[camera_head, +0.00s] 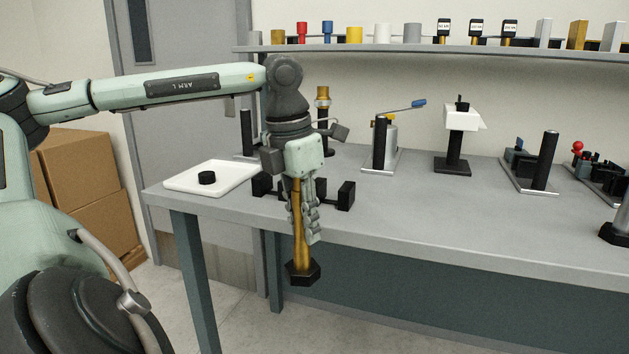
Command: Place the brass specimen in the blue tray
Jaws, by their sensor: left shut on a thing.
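The brass specimen (300,255) is a gold-coloured rod with a dark hexagonal lower end. It hangs roughly upright in my left gripper (304,220), whose fingers point down and are shut on it. The gripper is in front of the bench's front edge, and the specimen's lower end shows below the bench top. The gripper hides part of the rod. No blue tray shows in this view. My right gripper is not in view.
The grey bench (420,215) carries a white tray (180,182) with a black puck (207,177). A black stand (345,196) is partly hidden behind my gripper. Several fixtures stand further right. A shelf (400,48) runs along the wall. Cardboard boxes (85,165) stand left.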

